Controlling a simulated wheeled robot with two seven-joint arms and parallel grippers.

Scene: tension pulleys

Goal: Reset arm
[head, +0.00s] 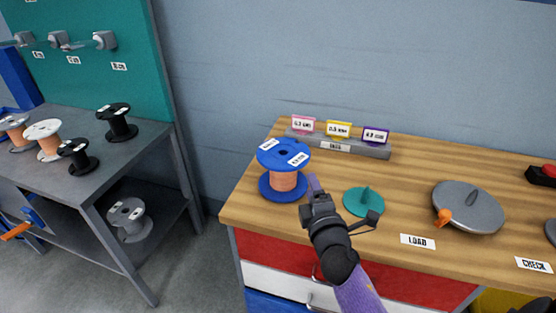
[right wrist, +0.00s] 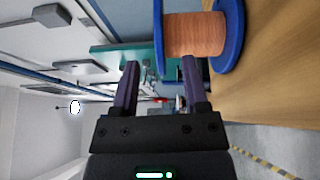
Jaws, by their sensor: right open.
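My right gripper (head: 314,188) is over the front of the wooden workbench, just right of a blue spool wound with copper wire (head: 284,181). In the right wrist view the gripper (right wrist: 160,75) has its two fingers apart with nothing between them. The same spool (right wrist: 195,35) shows beyond the fingertips there, near the right finger; whether they touch is hard to tell. The spool stands upright on the bench. My left gripper is in neither view.
A teal disc with a peg (head: 364,201) lies right of the gripper. A grey round plate with an orange knob (head: 468,207) is near the LOAD label (head: 417,241). A grey block with coloured tags (head: 340,146) stands behind. A shelf with several spools (head: 90,185) is at left.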

